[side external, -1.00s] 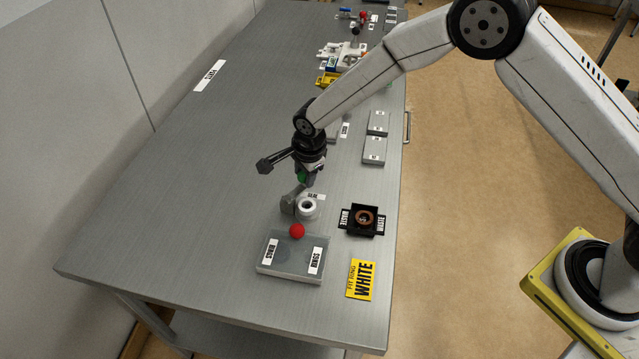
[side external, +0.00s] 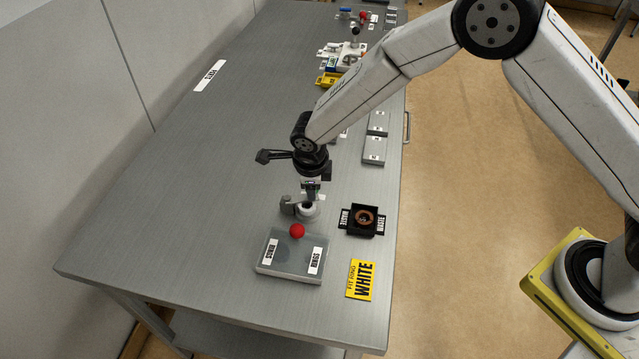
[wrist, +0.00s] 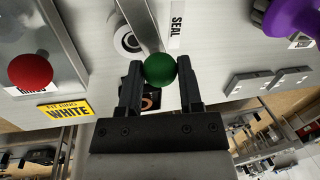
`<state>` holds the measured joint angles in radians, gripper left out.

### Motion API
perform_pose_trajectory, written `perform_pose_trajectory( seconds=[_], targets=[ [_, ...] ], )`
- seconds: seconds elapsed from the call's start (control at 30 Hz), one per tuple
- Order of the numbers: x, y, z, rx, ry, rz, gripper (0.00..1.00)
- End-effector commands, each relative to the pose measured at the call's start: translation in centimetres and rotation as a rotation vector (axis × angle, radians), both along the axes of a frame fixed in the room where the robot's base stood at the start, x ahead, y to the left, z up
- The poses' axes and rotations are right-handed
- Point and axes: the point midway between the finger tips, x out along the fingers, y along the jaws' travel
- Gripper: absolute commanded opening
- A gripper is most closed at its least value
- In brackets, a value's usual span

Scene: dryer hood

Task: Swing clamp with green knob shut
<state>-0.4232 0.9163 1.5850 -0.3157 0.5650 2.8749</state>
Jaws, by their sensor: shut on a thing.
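The green knob (wrist: 160,69) sits between the two fingers of my gripper (wrist: 160,88) in the wrist view, and the jaws are shut on it. The clamp's grey arm (wrist: 140,22) runs from the knob past a white ring-shaped fitting (wrist: 128,40). In the side view my gripper (side external: 311,192) is low over the white fitting (side external: 307,210), with the clamp's grey base (side external: 288,205) beside it on the left. The knob is hidden there, and I cannot tell whether the clamp arm touches the fitting.
A lidded grey box with a red knob (side external: 297,231) stands just in front. A black tray (side external: 378,232) with a brown ring and a yellow "WHITE" card (side external: 361,280) lie to the right. Grey plates (side external: 374,150) lie behind.

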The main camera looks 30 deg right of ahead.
Motion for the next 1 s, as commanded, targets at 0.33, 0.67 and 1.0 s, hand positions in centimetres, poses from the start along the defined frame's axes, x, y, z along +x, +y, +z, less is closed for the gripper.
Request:
perform_pose_trajectory(
  seconds=[0.33, 0.67, 1.0],
  targets=[
    [-0.38, 0.24, 0.11, 0.001, -0.002, -0.096, 0.00],
    [-0.39, 0.26, 0.10, 0.000, -0.002, -0.100, 0.00],
    [-0.43, 0.26, 0.05, 0.001, -0.001, -0.099, 0.81]
  ],
)
